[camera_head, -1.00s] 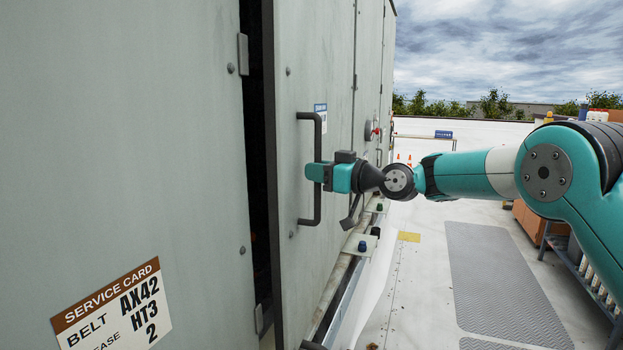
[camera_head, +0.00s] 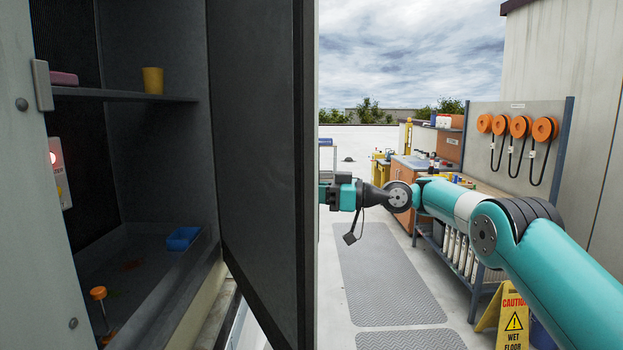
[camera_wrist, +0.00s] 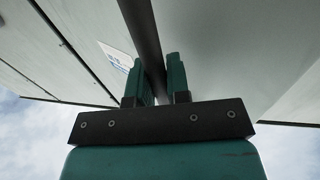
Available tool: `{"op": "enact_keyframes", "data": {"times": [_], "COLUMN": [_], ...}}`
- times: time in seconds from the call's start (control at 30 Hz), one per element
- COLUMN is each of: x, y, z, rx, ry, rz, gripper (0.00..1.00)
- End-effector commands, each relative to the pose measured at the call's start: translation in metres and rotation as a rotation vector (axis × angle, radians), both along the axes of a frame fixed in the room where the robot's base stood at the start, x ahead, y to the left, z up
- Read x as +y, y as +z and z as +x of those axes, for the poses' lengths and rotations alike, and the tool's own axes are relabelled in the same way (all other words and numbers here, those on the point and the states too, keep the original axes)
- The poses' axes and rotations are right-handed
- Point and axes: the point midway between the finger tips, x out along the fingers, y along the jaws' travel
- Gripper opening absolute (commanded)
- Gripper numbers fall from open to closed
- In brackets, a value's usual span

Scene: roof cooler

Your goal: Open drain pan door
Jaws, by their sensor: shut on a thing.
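The drain pan door (camera_head: 262,150) stands open, swung outward, its dark inner face toward the head camera. The cabinet interior shows to its left. My gripper (camera_head: 330,192) is on the outer side of the door, its fingertips hidden behind the door edge in the head view. In the wrist view, my gripper (camera_wrist: 160,82) has its two teal fingers either side of the dark bar handle (camera_wrist: 143,35), shut on it. A white-and-blue label (camera_wrist: 117,54) shows on the door's outer face beside the handle.
Inside are a shelf (camera_head: 125,95) with a yellow cup (camera_head: 153,80), a blue tray (camera_head: 182,239) and an orange-capped item (camera_head: 98,293). A workbench (camera_head: 470,238) and yellow caution sign (camera_head: 513,312) stand at right. Grey floor matting (camera_head: 385,270) lies clear between.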

Motion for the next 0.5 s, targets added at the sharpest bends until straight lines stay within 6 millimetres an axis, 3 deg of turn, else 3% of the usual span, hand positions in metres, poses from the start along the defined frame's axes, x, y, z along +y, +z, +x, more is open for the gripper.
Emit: {"op": "enact_keyframes", "data": {"times": [0.03, 0.5], "x": [0.0001, -0.0057], "y": [0.0075, -0.0018], "z": [0.0033, 0.0048], "rx": [-0.006, -0.005], "ry": [-0.003, 0.015], "rz": [0.003, -0.003], "gripper": [0.0, 0.0]}}
